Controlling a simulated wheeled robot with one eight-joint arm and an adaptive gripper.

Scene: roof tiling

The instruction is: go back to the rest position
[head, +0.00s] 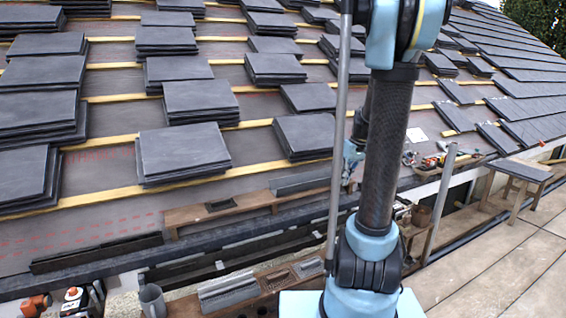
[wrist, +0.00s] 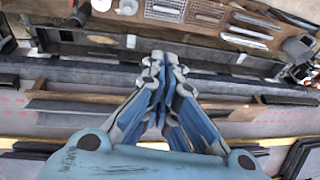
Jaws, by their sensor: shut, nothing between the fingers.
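My gripper (wrist: 160,60) shows in the middle of the wrist view. Its blue and grey fingers are together at the tips, with nothing between them. It is above the roof's lower edge, over a long brown wooden ledge (wrist: 85,104). In the head view, my arm stands upright right of centre and hides most of my gripper; only a blue part shows at its left side. The distance from the fingertips to the surfaces below cannot be told.
Stacks of dark slate tiles (head: 182,153) lie on the battened roof (head: 105,110). A wooden tool shelf (wrist: 205,15) with several tools runs along the eaves. A small trestle (head: 518,178) stands at right on the paved floor (head: 500,262), which is mostly clear.

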